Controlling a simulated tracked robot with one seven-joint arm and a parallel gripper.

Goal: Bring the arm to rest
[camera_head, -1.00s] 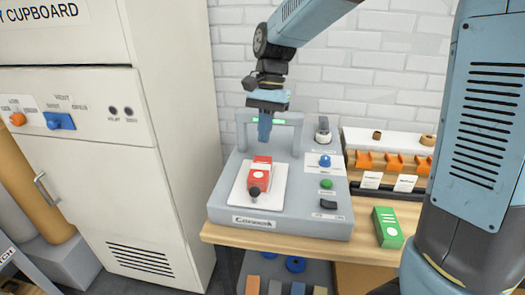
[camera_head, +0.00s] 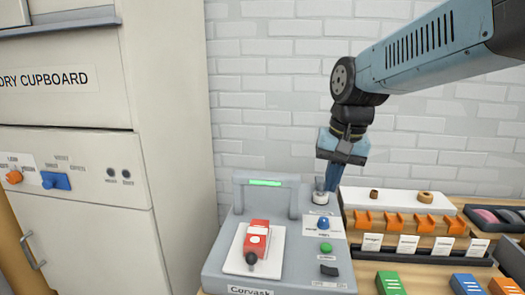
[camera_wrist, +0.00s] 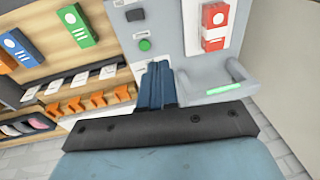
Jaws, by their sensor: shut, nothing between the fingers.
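My arm reaches in from the upper right in the head view. My gripper (camera_head: 333,178) points down with its fingers together and empty, in front of the white brick wall and near the back right corner of the grey machine (camera_head: 220,262). The fingers also show in the wrist view (camera_wrist: 158,84), with the machine beyond them.
A raised grey bar (camera_head: 240,198) with a green light stands on the machine. To the right are a rack with orange clips (camera_head: 393,222) and green (camera_head: 389,284), blue (camera_head: 466,284) and orange (camera_head: 503,286) blocks. A tall cupboard (camera_head: 170,130) stands left.

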